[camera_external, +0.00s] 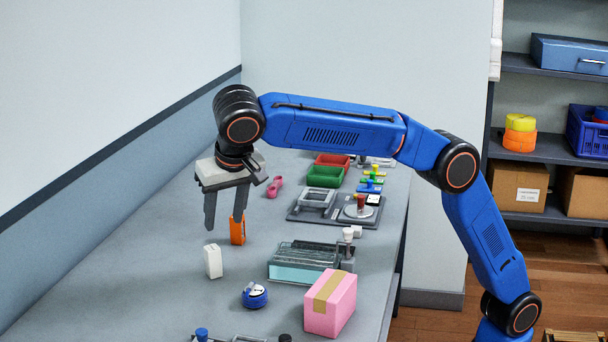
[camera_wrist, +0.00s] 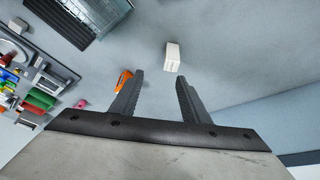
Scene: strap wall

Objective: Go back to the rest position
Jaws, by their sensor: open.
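My gripper (camera_external: 225,211) hangs from the blue arm with its two grey fingers pointing down, above the grey bench (camera_external: 150,292). The fingers are apart with nothing between them, also in the wrist view (camera_wrist: 158,80). An orange object (camera_external: 237,230) stands on the bench near the fingers in the external view. It shows beside the left finger in the wrist view (camera_wrist: 123,79). A small white block (camera_external: 213,262) stands upright on the bench, apart from the fingers. It shows past the fingertips in the wrist view (camera_wrist: 172,57).
A pink box with tape (camera_external: 331,302), a blue round item (camera_external: 254,296) and a glass-sided container (camera_external: 300,271) stand towards the front. Green (camera_external: 324,177) and red (camera_external: 332,160) bins and a dark tray (camera_external: 308,214) are farther back. A wall borders the bench's left.

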